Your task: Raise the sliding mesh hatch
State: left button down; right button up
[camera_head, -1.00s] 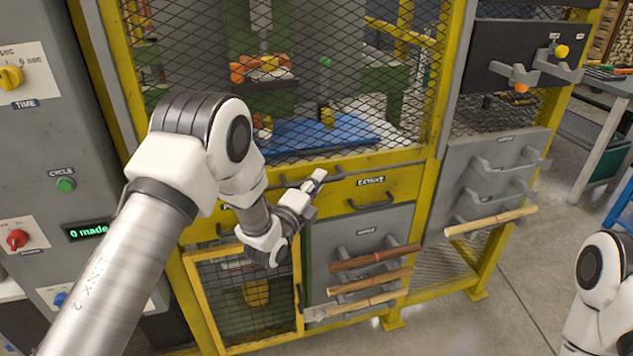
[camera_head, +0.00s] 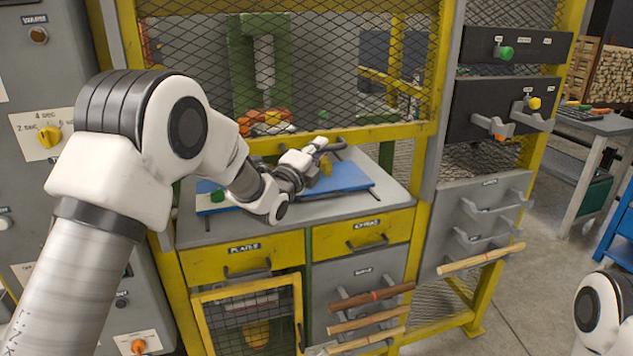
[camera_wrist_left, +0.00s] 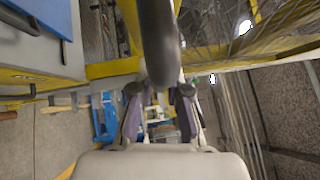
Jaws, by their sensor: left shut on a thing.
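The sliding mesh hatch (camera_head: 350,85) has a yellow frame, and its bottom bar stands clear above the grey worktop, leaving a gap below. A dark handle (camera_head: 336,147) is on that bar. My left gripper (camera_head: 318,143) reaches in from the left and is shut on this handle. In the left wrist view, the dark handle (camera_wrist_left: 160,40) runs between the two fingers of the left gripper (camera_wrist_left: 158,100). The gripper partly hides the handle in the head view. My right gripper is out of view; only part of that arm shows at lower right.
A blue mat (camera_head: 352,180) lies on the worktop behind the opening, with a yellow piece and a green piece (camera_head: 217,196). Below are yellow drawers (camera_head: 361,236), a small mesh door and wooden sticks on hooks. A control panel stands left, a grey table (camera_head: 590,122) right.

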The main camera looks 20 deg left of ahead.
aim_at(317, 18)
pick_arm(q)
notch_tip(317, 18, up, 28)
jog(key=p, duration=0.7)
jog(key=shift+f+p, duration=0.25)
jog(key=shift+p, duration=0.05)
jog(key=c, duration=1.1)
grip_release()
jog(key=shift+f, duration=0.1)
jog(key=shift+c, duration=0.2)
jog(key=shift+s, duration=0.1)
jog(key=v, duration=1.1)
jog(key=shift+s, duration=0.35)
jog(key=shift+a+f, duration=0.15)
